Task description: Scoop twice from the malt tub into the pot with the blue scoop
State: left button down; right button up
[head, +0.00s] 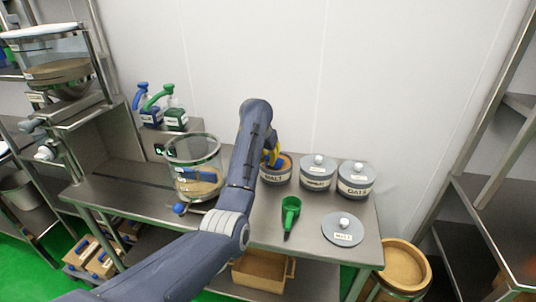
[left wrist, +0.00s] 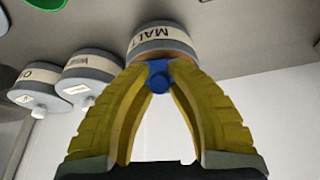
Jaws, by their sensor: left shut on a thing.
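The open malt tub (head: 276,178), grey with a cream MALT label, stands on the steel table with brown contents; it also shows in the left wrist view (left wrist: 163,33). My left gripper (head: 271,156) is over the tub, its yellow fingers shut on the blue scoop (left wrist: 158,80). Only the scoop's blue handle end shows; its bowl is hidden, so I cannot tell whether it is in the malt or loaded. The glass pot (head: 194,150) stands left of my arm, with tan contents low inside. My right gripper is not in view.
A green scoop (head: 290,212) and a grey lid labelled MALT (head: 343,231) lie in front of the tub. Two lidded tubs, one reading OATS (head: 355,180), stand to the right. Blue and green pump bottles (head: 175,117) stand behind the pot.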

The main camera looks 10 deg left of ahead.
pick_arm(q)
jog(key=shift+f, duration=0.95)
jog(key=shift+w+d, duration=0.15)
jog(key=shift+w, duration=0.4)
jog(key=shift+w+d, duration=0.15)
jog(key=shift+w, duration=0.4)
jog(key=shift+r, duration=2.75)
notch_tip(320, 180, up, 3)
jog(key=t+h, duration=0.1)
jog(key=t, duration=0.4)
jog(key=shift+r+t+h, duration=0.4)
jog(key=shift+r+t, duration=0.6)
jog(key=shift+t, duration=0.5)
